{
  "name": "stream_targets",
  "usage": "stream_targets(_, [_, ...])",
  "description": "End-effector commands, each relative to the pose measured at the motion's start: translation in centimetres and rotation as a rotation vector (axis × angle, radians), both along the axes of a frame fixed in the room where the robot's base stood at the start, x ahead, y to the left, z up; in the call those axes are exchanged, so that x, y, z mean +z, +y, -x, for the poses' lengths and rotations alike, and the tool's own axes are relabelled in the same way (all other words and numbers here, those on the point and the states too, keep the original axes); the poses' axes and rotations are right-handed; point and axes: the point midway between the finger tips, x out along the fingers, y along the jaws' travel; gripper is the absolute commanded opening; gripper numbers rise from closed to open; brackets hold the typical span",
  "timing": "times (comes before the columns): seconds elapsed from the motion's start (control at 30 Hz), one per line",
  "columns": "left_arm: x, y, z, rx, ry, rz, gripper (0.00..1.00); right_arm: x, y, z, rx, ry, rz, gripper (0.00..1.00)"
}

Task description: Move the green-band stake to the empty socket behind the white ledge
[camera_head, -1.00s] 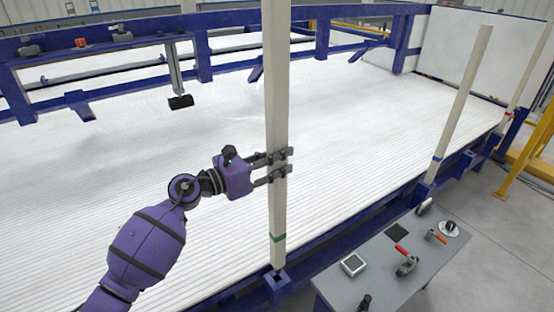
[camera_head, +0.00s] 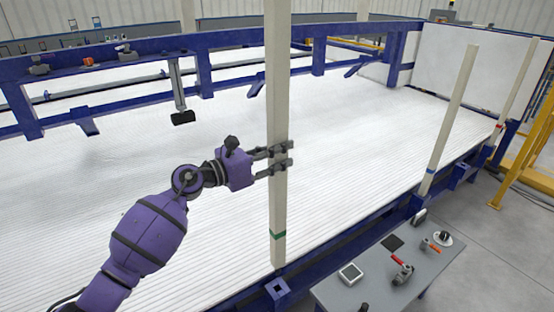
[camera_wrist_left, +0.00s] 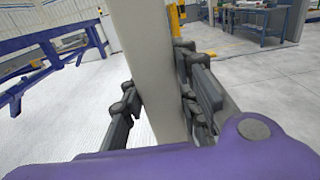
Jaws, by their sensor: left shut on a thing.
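The green-band stake (camera_head: 278,190) is a tall, pale square post, upright, with its green band near its lower end. My left gripper (camera_head: 279,158) is shut on it at mid-height. In the left wrist view the pale stake (camera_wrist_left: 146,60) stands between the dark fingers (camera_wrist_left: 160,105). The stake's lower end is just above a blue socket (camera_head: 278,289) on the near rail, whose dark opening shows clear of it. I cannot tell for sure which part is the white ledge or which socket lies behind it. My right gripper is not in view.
A blue-band stake (camera_head: 452,118) and a red-band stake (camera_head: 514,100) stand along the blue rail at right. A grey table (camera_head: 385,285) with tools is at front right. A blue beam (camera_head: 225,40) crosses behind the broad white ribbed bed (camera_head: 130,170). A white panel (camera_head: 490,75) stands at the far right.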

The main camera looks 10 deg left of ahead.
Motion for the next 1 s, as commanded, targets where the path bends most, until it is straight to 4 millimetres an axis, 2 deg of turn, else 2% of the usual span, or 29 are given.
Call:
stream_targets(0.03, [1.3, 0.0, 0.0, 0.0, -0.011, 0.002, 0.0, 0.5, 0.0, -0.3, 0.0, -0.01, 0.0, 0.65])
stream_targets(0.23, [3.0, 0.0, 0.0, 0.0, -0.012, 0.002, 0.0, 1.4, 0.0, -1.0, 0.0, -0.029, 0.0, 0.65])
stream_targets(0.5, [4.9, 0.0, 0.0, 0.0, -0.007, 0.003, 0.0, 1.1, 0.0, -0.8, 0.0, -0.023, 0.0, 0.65])
stream_targets(1.0, [5.4, 0.0, 0.0, 0.001, -0.006, 0.004, 0.0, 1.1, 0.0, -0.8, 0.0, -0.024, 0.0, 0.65])
